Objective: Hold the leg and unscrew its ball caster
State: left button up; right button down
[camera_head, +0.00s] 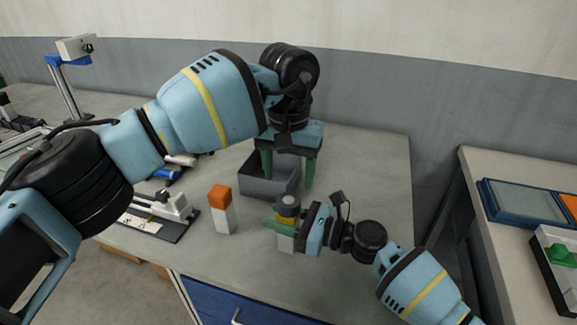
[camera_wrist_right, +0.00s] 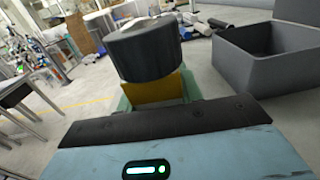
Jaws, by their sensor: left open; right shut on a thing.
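An upright piece with a dark grey round top (camera_head: 289,201) and a yellow body stands on the table; I take it for the leg and its ball caster, but cannot make out the ball. My right gripper (camera_head: 281,226) is shut around the yellow part from the right. In the right wrist view the dark grey cylinder (camera_wrist_right: 144,50) sits above the yellow body (camera_wrist_right: 152,88), between green fingers. A pale block shows below the fingers.
The open grey bin (camera_head: 262,187) stands behind the piece. A white post with an orange top (camera_head: 222,208) stands to its left. A film device (camera_head: 165,215) lies further left. A second table (camera_head: 490,170) with trays is at the right.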

aim_at(288, 199)
pick_arm(q)
jog(key=shift+f, duration=3.55)
jog(key=shift+c, duration=0.3)
